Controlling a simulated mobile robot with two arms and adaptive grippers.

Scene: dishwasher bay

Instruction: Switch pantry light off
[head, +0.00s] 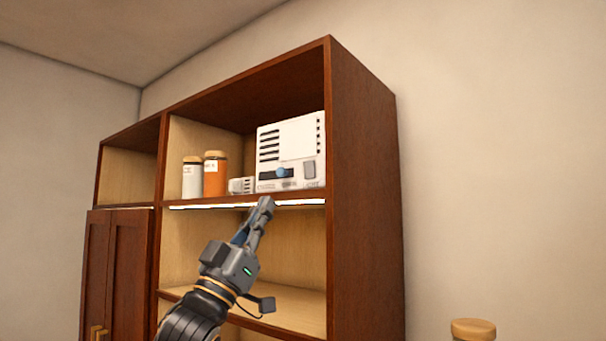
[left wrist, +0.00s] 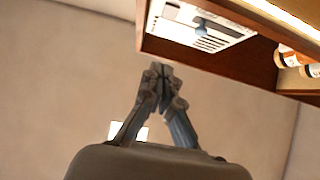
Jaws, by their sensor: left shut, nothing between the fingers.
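A white control box (head: 287,138) with dark vent slots stands on the upper cabinet shelf. Its front has a dark slot with a blue knob (head: 281,172) and a grey rocker switch (head: 309,170) at the right, above small lettering that seems to read "LIGHT". The light strip (head: 300,202) under this shelf glows white. My left gripper (head: 266,204) is shut and empty, its fingertips just below the box's front at shelf-edge height. In the left wrist view, the shut fingertips (left wrist: 160,72) point toward the box (left wrist: 225,35), with a visible gap. My right gripper is out of view.
The cabinet's side panel (head: 362,190) rises at right. A lower shelf (head: 300,308) is behind my arm. A tan-lidded container (head: 473,329) shows at bottom right.

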